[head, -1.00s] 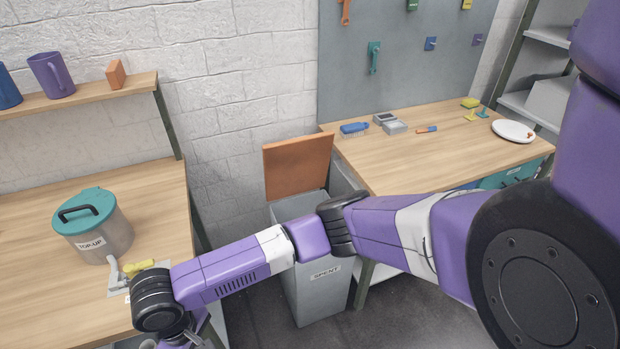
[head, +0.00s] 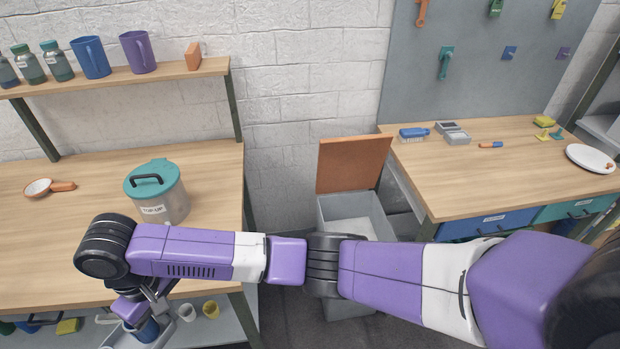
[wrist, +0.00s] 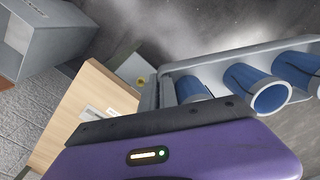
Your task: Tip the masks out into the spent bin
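The grey spent bin (head: 340,209) stands between the two benches with its brown lid (head: 352,163) raised. My arm crosses in front and hides its label. A grey bin also shows at upper left in the wrist view (wrist: 60,42). My gripper (head: 140,312) is low at the left bench's front edge, its fingertips largely hidden. Close by it is a grey tray (head: 166,338) with a blue piece (head: 148,331) in it. The wrist view shows the tray rim (wrist: 235,52) with several blue, pale-rimmed round pieces (wrist: 270,97). I cannot tell whether these are masks or whether the gripper grasps the tray.
The left bench (head: 60,235) holds a teal-lidded pot (head: 160,195) and a scoop (head: 40,188). The right bench (head: 480,165) holds a brush and small items.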

